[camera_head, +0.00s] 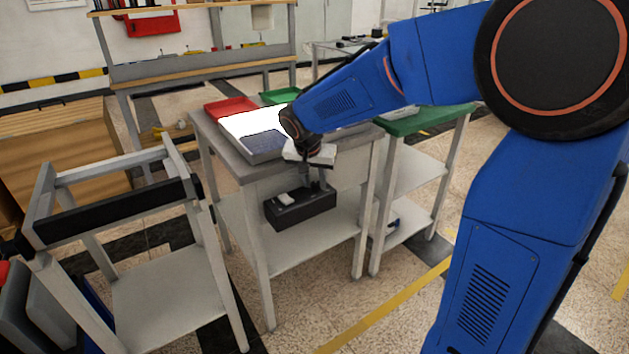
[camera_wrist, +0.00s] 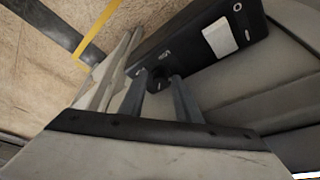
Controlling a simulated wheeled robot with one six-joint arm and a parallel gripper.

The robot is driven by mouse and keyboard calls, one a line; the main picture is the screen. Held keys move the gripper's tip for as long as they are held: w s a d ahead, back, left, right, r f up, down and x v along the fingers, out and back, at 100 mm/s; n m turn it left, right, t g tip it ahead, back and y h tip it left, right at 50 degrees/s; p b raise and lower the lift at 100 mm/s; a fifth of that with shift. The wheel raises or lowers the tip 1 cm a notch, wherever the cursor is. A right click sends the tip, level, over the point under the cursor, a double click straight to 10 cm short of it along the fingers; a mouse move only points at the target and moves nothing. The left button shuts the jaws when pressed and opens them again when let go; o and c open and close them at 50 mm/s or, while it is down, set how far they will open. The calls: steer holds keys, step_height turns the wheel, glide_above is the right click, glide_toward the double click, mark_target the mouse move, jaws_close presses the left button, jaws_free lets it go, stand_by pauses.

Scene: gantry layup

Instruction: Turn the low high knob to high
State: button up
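A small round black knob (camera_wrist: 158,79) with a light mark sits on that face. My gripper (camera_wrist: 159,77) is open, its two grey fingers on either side of the knob. I cannot tell whether the fingertips touch it. In the head view my gripper (camera_head: 316,184) points down at the box, and the knob is hidden.
The tabletop above carries a lit panel (camera_head: 250,122), a dark pad and a red tray (camera_head: 230,107). Table legs stand close around the box. A green-topped table (camera_head: 425,121) is at right, a grey frame cart (camera_head: 165,300) at left. The shelf around the box is clear.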

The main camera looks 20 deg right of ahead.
steer(key=v, duration=1.7)
steer(key=shift+r, duration=0.15)
steer(key=shift+o, duration=0.4)
steer(key=shift+s+a, duration=0.1)
steer(key=shift+s, duration=0.05)
